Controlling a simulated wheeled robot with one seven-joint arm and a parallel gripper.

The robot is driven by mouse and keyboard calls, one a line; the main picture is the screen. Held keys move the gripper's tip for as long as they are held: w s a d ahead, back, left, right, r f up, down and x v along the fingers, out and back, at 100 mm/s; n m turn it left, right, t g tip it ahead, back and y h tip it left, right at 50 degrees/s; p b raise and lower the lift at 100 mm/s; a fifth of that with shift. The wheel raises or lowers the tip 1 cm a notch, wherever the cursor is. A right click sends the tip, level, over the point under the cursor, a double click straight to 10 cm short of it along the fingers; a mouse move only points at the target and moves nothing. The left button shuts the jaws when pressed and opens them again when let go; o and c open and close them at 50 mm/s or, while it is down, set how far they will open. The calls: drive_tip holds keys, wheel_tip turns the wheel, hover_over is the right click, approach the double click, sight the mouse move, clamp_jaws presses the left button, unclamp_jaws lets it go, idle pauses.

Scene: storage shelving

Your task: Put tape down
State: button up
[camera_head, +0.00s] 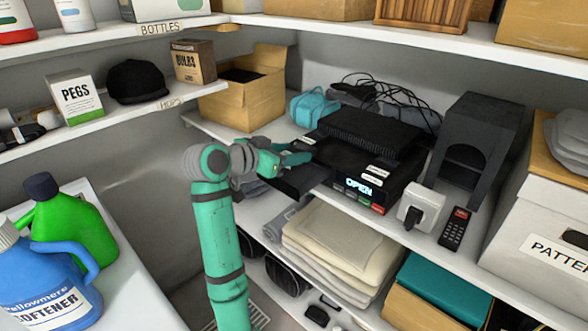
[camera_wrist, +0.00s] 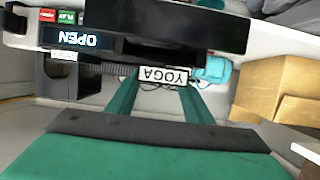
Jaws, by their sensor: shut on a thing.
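My gripper (camera_head: 297,153) reaches in from the left beside the black video player (camera_head: 348,168) on the middle shelf. In the wrist view my gripper (camera_wrist: 160,84) is shut on a tape, whose white YOGA label (camera_wrist: 163,76) shows upside down between the fingertips. The tape's dark body is hard to tell from the dark surfaces around it, and I cannot pick it out surely in the head view. The player's lit display reads OPEN, and it also shows inverted in the wrist view (camera_wrist: 85,40).
A white plug-like device (camera_head: 417,207), a remote (camera_head: 455,229) and a dark grey housing (camera_head: 478,140) stand right of the player. A turquoise bag (camera_head: 313,107), loose cables (camera_head: 378,92) and an open cardboard box (camera_head: 243,104) are behind. Folded cloths (camera_head: 335,246) lie below.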

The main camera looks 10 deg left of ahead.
sight(293, 176)
drive_tip(key=shift+d+f, duration=0.2)
drive_tip(key=shift+f, duration=2.1)
drive_tip(key=shift+f, duration=0.15)
drive_tip(key=o, duration=1.1)
drive_tip(key=shift+s+a+r, duration=0.15)
drive_tip(key=shift+s+r, duration=0.05)
drive_tip(key=shift+r, duration=0.05)
drive_tip(key=v, duration=1.1)
drive_tip(key=shift+s+a, duration=0.2)
